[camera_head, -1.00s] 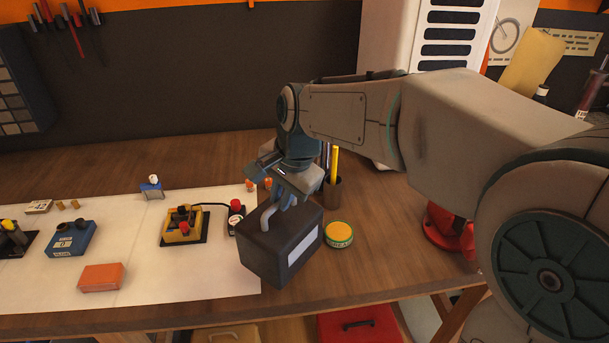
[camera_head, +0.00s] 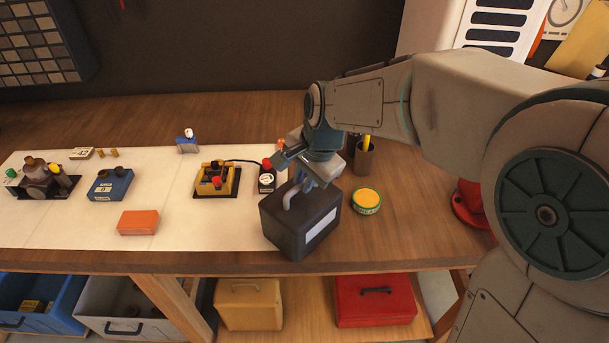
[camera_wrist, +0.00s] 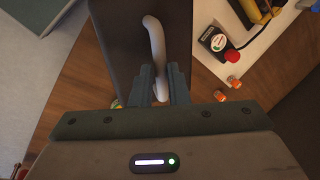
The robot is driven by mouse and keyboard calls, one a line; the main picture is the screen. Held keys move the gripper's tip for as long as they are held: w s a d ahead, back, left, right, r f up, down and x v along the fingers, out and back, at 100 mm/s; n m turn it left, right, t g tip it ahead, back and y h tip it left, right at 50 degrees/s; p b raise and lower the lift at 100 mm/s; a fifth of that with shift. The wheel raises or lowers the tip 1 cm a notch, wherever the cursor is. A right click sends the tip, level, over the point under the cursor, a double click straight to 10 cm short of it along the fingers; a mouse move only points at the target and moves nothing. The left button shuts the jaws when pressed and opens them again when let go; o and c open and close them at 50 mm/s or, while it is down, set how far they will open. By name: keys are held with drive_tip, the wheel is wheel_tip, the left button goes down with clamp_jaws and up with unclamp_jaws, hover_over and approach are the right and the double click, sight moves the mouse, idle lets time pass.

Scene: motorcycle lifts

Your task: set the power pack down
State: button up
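The power pack (camera_head: 300,219) is a dark box with a pale label on its front and a grey looped handle on top. My gripper (camera_head: 306,186) is above it, with its fingers at the handle. In the wrist view the fingers of my gripper (camera_wrist: 160,88) close around the handle (camera_wrist: 155,45), and the dark box (camera_wrist: 128,30) lies beyond them. The box is upright at the front edge of the wooden workbench (camera_head: 400,225), by the right end of the white mat (camera_head: 90,225). I cannot tell whether its underside touches the bench.
A yellow tin (camera_head: 366,201) stands close to the right of the box. A small device with a red knob (camera_head: 267,177) and a yellow unit (camera_head: 217,180) are to its left. A pen cup (camera_head: 363,160) stands behind. A red case (camera_head: 375,300) sits on the shelf below.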

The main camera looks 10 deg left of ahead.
drive_tip(key=shift+o, duration=1.4)
drive_tip(key=v, duration=1.2)
drive_tip(key=s+d+f+n+t+h, duration=0.1)
drive_tip(key=s+d+f+n, duration=0.2)
drive_tip(key=d, duration=0.8)
drive_tip(key=s+d+f+n+h, duration=0.1)
drive_tip(key=s+d+f+n, duration=0.2)
drive_tip(key=s+d+f, duration=0.3)
drive_tip(key=s+d+b, duration=0.1)
drive_tip(key=s+d, duration=0.1)
drive_tip(key=d, duration=0.3)
drive_tip(key=shift+s+d+f+n+t+h, duration=0.3)
drive_tip(key=shift+d+f+t+h, duration=0.1)
